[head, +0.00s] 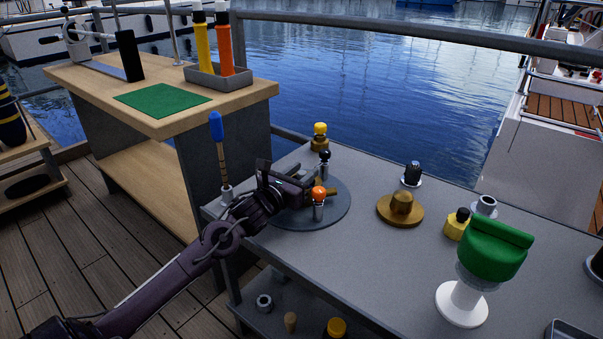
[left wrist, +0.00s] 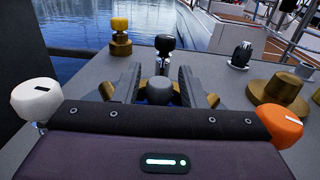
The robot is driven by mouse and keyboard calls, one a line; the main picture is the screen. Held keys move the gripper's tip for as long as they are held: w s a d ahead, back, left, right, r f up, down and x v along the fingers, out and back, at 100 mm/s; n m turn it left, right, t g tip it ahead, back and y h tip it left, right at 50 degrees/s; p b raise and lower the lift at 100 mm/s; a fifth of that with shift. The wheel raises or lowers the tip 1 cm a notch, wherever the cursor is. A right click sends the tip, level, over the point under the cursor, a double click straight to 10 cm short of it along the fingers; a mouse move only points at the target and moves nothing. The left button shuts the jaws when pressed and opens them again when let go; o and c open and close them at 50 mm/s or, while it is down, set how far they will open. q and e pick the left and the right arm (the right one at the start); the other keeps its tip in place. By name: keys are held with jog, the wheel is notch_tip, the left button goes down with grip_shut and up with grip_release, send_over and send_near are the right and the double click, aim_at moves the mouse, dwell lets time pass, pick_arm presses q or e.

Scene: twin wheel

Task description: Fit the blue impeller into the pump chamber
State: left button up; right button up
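I cannot make out a blue impeller or a clear pump chamber in either view. My left gripper (head: 314,178) is over a round grey plate (head: 338,213) on the grey bench. In the left wrist view its fingers (left wrist: 158,86) stand apart, with a dark rounded knob (left wrist: 159,92) showing between them; I cannot tell whether they touch it. A black-topped post (head: 324,159) stands just beyond the fingers. An orange-topped metal post (head: 318,204) stands beside the gripper, on the near side. My right gripper is not in view.
A brass flanged disc (head: 381,212), a black-topped fitting (head: 412,174), a yellow fitting (head: 456,224) and a green-topped white stand (head: 463,303) are to the right. A yellow-topped brass post (head: 320,138) stands behind. A blue-handled tool (head: 216,127) rises near the bench's left corner.

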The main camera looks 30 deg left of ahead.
pick_arm(q)
jog(key=shift+o, duration=1)
jog(key=shift+s, duration=0.1)
jog(key=shift+s+p, duration=0.75)
jog(key=shift+s, duration=3.05)
